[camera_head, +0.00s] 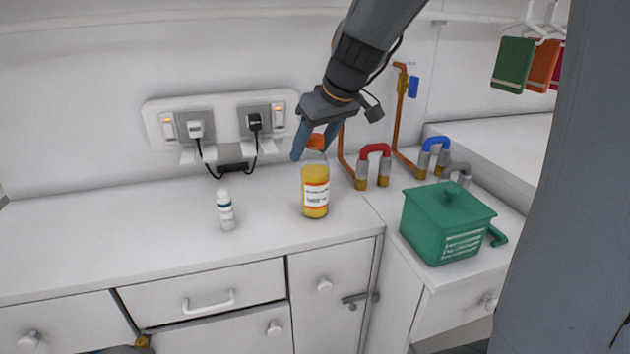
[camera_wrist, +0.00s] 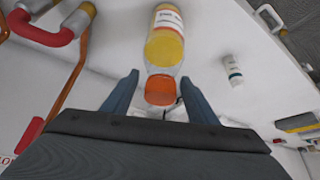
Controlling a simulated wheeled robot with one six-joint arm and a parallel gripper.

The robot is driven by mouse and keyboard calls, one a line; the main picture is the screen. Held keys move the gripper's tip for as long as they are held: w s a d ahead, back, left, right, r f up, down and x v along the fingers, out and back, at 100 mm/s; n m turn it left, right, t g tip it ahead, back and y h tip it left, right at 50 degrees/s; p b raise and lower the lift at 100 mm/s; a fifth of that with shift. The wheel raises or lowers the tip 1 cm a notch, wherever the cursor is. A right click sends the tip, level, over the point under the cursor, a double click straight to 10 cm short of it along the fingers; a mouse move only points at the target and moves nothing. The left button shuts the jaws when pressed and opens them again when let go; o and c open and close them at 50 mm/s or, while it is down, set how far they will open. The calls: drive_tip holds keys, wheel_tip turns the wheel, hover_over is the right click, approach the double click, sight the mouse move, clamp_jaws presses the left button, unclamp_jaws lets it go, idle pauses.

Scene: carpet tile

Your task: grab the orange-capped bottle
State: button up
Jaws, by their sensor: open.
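The orange-capped bottle (camera_head: 315,190) stands upright on the white counter in the head view. It is clear, with yellow contents and a white label. My gripper (camera_head: 313,154) is tilted down at its top, with blue fingers around or beside the orange cap. In the wrist view the bottle (camera_wrist: 165,45) has its orange cap between the two spread fingers of my gripper (camera_wrist: 160,82). A gap shows on each side of the cap, so the gripper is open and holds nothing.
A small white bottle (camera_head: 226,210) stands to the left on the counter (camera_head: 120,235). Wall sockets with plugs (camera_head: 220,125) are behind. Red-handled (camera_head: 374,165) and blue-handled (camera_head: 432,157) U-shaped fittings and a green lidded box (camera_head: 447,225) are to the right.

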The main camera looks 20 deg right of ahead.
drive_tip(key=shift+x, duration=0.85)
clamp_jaws()
